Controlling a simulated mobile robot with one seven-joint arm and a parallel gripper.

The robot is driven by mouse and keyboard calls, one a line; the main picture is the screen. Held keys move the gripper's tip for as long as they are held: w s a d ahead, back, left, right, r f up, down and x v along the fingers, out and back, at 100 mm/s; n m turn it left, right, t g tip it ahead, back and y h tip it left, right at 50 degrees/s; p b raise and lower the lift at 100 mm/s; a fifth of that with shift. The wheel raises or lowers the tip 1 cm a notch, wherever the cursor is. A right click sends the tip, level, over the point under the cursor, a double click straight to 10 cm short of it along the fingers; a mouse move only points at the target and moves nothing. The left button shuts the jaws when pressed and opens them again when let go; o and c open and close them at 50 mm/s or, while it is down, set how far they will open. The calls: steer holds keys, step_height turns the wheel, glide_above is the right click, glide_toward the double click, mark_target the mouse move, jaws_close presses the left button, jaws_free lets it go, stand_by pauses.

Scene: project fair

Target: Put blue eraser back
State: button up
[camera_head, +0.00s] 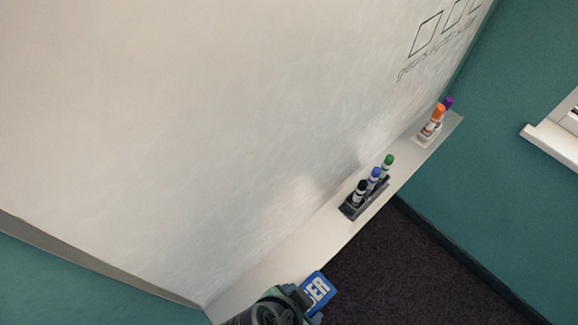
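The blue eraser (318,289), with white letters ending in "ER", shows at the bottom of the view, by the front edge of the whiteboard ledge (290,248). My gripper (308,301) comes in from the bottom edge and appears shut on the eraser. The gripper body hides the eraser's near part. The eraser overlaps the ledge edge in the picture; I cannot tell whether it touches the ledge.
A dark holder (350,211) with black, blue and green markers stands midway along the ledge. A light holder (421,141) with orange and purple markers stands at the far end. The ledge between my gripper and the dark holder is clear. The whiteboard (200,130) rises behind.

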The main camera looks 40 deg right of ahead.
steer(key=w+p, duration=0.1)
steer(key=w, duration=0.3)
steer(key=w+p, duration=0.1)
steer(key=w, duration=0.2)
steer(key=shift+w+a+r, duration=0.15)
steer(key=shift+w+r, duration=0.05)
steer(key=shift+w, duration=0.15)
step_height(320, 180, down, 3)
steer(key=shift+r+p, duration=0.1)
steer(key=shift+p, duration=0.25)
step_height(320, 180, down, 4)
steer(key=shift+s+r+p, duration=0.1)
steer(key=shift+r+p, duration=0.15)
steer(key=shift+p, duration=0.2)
steer(key=shift+w+f+p, duration=0.25)
steer(key=shift+f+p, duration=0.05)
steer(key=shift+f, duration=0.3)
steer(key=o, duration=0.9)
